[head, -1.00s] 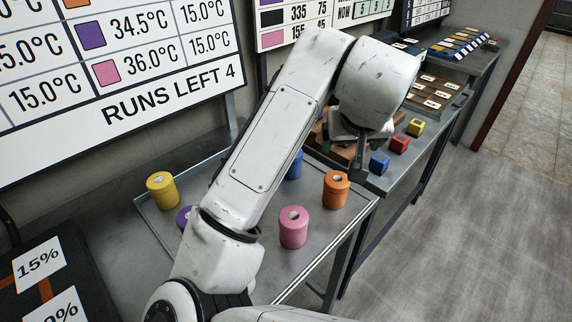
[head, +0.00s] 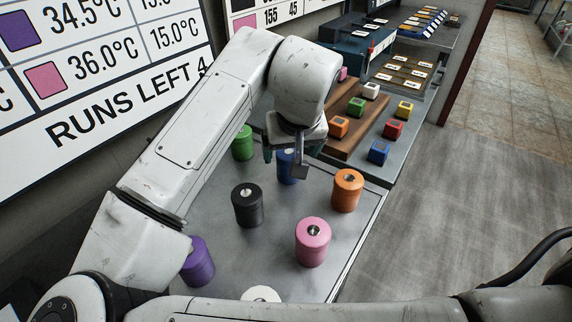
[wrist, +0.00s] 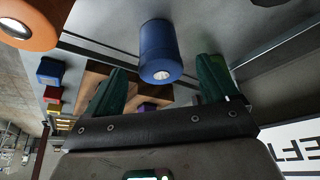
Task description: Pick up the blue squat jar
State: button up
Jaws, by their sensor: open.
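The blue squat jar (head: 286,170) stands on the grey metal tray, partly hidden behind my gripper in the head view. In the wrist view the blue jar (wrist: 158,42) shows upside down, beyond the fingertips and roughly in line with the gap between them. My gripper (head: 285,160) is open and empty, close by the jar in the head view. Its two green fingers show in the wrist view (wrist: 160,78) with a wide gap. I cannot tell the exact distance to the jar.
Around it stand a green jar (head: 242,145), a black jar (head: 247,208), an orange jar (head: 347,192), a pink jar (head: 312,244) and a purple jar (head: 198,264). A wooden board (head: 347,140) and small coloured cubes lie beyond the tray.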

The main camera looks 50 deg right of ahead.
jog(key=shift+b+x, duration=0.65)
jog(key=shift+x, duration=2.65)
jog(key=shift+w+d, duration=0.1)
jog(key=shift+d, duration=0.05)
jog(key=shift+c, duration=0.4)
jog(key=c, duration=1.1)
